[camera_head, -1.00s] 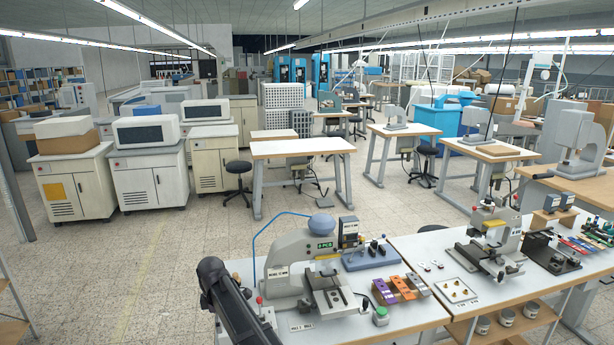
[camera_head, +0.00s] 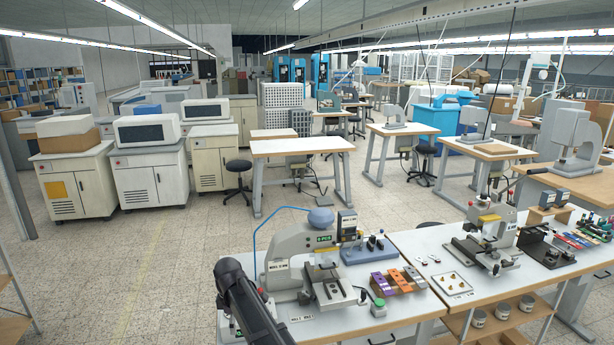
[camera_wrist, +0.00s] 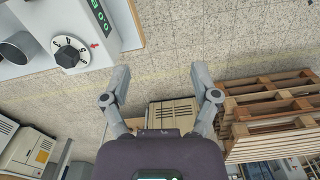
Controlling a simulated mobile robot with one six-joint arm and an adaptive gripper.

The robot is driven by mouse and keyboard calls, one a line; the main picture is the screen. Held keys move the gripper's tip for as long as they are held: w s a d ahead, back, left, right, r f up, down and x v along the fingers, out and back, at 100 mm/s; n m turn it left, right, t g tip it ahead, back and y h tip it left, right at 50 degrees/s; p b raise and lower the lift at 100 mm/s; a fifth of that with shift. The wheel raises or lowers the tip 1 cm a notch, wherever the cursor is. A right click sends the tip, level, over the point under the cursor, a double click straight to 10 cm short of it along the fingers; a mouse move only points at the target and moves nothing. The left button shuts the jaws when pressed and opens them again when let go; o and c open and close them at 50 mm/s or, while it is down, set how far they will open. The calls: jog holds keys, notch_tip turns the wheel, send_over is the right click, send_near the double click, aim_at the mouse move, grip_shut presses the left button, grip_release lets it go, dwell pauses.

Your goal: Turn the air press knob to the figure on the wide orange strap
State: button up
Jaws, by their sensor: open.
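The air press (camera_head: 296,246) stands on the near bench, pale grey with a blue dome on top. Its white round knob (camera_wrist: 70,52) shows in the wrist view at upper left, with dark figures too small to read surely and a red pointer mark beside it. An orange strap (camera_head: 398,280) lies beside a purple strap (camera_head: 384,286) on the bench, right of the press. Its figure is not readable, and I cannot tell its width surely. My gripper (camera_wrist: 163,88) is open and empty, its fingers wide apart, to the right of the knob and apart from it.
A green button box (camera_head: 378,308) sits in front of the straps. A blue-grey fixture (camera_head: 367,250) stands behind them. A second press (camera_head: 487,238) is on the adjoining bench. In the wrist view, wooden pallets (camera_wrist: 270,110) lie at right; open floor shows beyond my fingers.

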jog(key=s+d+f+m+b, duration=0.3)
jog(key=s+d+m, duration=0.2)
jog(key=d, duration=0.7)
jog(key=s+d+f+m+b, duration=0.3)
jog(key=s+d+m, duration=0.3)
jog(key=d, duration=0.7)
jog(key=s+d+f+m+b, duration=0.2)
jog(key=s+d+m, duration=0.3)
jog(key=d, duration=0.8)
jog(key=f+m, duration=0.1)
jog(key=m, duration=0.1)
jog(key=shift+s+d+m+b, duration=0.25)
jog(key=shift+s+m+b, duration=0.05)
jog(key=shift+m+b, duration=0.1)
